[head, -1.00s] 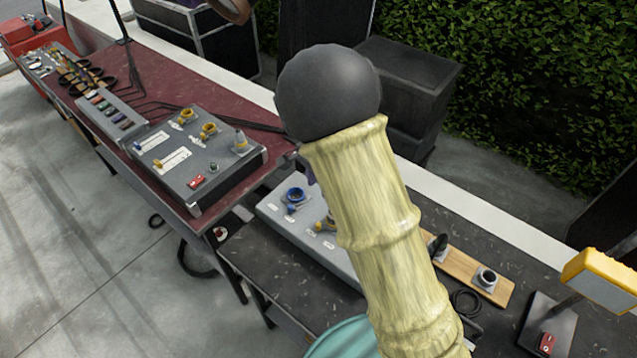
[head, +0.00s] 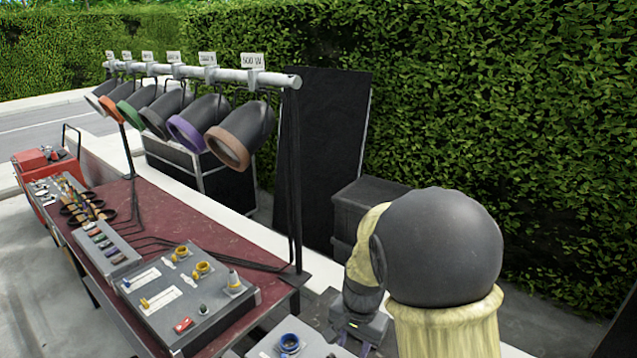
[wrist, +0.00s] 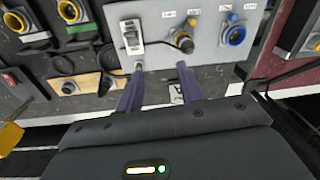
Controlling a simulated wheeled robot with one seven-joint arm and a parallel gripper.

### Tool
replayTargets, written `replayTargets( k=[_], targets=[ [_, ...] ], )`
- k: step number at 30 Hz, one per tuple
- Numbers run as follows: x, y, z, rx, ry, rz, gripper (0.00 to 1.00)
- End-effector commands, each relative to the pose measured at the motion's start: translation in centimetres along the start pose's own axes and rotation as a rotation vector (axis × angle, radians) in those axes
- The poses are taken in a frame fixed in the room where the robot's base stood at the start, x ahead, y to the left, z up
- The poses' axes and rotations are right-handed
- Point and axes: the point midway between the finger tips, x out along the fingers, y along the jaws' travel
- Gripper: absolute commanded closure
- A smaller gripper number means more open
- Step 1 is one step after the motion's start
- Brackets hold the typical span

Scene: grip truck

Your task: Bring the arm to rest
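My gripper (wrist: 160,68) shows in the wrist view with its two purple fingers apart and nothing held between them. The arm hides part of that table.
Several lamps (head: 240,135) hang from a white bar (head: 200,72) on a stand. A dark case (head: 365,205) and a hedge (head: 540,110) are behind the arm.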

Motion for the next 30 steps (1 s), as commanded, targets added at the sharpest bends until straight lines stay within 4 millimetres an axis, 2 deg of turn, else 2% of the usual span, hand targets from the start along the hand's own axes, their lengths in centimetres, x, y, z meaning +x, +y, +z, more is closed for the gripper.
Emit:
replayTargets(
  k=[1,6,9,12,16,30],
  targets=[
    [-0.6,1.9,0.4,-0.046,0.013,-0.014,0.63],
    [-2.2,7.3,2.5,-0.268,0.084,-0.032,0.63],
    [-2.9,9.9,3.9,-0.393,0.132,-0.027,0.63],
    [-3.2,11.5,5.0,-0.485,0.167,-0.016,0.63],
    [-3.3,12.2,5.5,-0.534,0.182,-0.007,0.63],
    [-3.3,12.2,5.5,-0.533,0.181,-0.008,0.63]
  ],
)
